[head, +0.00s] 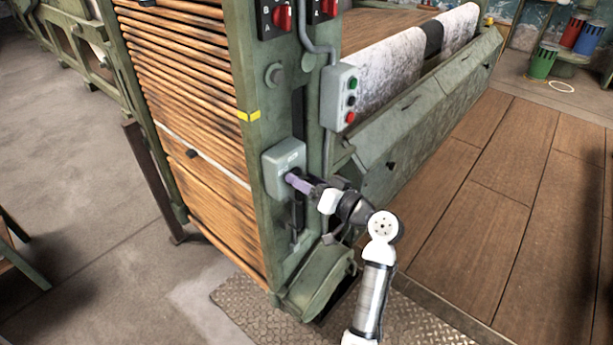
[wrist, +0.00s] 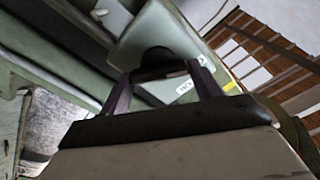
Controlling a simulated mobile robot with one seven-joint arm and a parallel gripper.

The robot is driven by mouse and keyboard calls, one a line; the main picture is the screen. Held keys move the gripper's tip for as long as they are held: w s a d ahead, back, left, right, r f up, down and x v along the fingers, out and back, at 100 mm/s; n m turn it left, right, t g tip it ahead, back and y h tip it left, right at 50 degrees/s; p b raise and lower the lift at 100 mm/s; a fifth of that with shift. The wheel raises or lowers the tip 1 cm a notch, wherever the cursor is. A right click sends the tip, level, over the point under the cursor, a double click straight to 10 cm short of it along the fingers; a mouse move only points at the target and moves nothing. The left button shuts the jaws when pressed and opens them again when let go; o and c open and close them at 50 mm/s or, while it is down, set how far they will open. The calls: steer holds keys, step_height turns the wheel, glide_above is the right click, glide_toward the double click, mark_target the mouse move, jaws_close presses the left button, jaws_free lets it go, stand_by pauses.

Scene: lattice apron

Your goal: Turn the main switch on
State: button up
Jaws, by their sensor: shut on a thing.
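The main switch is a grey-green box (head: 284,169) on the front post of the green machine. It also shows in the wrist view (wrist: 150,35), with a dark round hub and a dark handle (wrist: 157,60) standing out from its face and a small white label beside it. My gripper (head: 293,179) has its purple fingers up against the front of the box. In the wrist view the two fingers (wrist: 163,75) stand on either side of the handle and are shut on it. The handle is mostly hidden in the head view.
A control box (head: 339,97) with green, black and red buttons is mounted up and right of the switch. Red rotary knobs (head: 282,17) sit higher on the post. Wooden slats (head: 190,90) lie to the left. The wooden floor (head: 490,190) on the right is clear.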

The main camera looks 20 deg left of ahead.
steer(key=m+p, duration=0.4)
steer(key=m, duration=0.2)
steer(key=shift+w+r+m+p, duration=0.1)
steer(key=shift+r+m+p, duration=0.05)
steer(key=shift+m+p, duration=0.15)
steer(key=m+p, duration=0.3)
steer(key=shift+d+m, duration=0.1)
steer(key=shift+m, duration=0.2)
steer(key=shift+f+m+p, duration=0.25)
steer(key=shift+m+p, duration=0.15)
steer(key=shift+m, duration=0.1)
steer(key=shift+f, duration=0.1)
steer(key=o, duration=1)
steer(key=shift+d, duration=0.1)
steer(key=b+v, duration=0.3)
steer(key=v, duration=1)
steer(key=shift+d+b, duration=0.3)
steer(key=shift+b, duration=0.05)
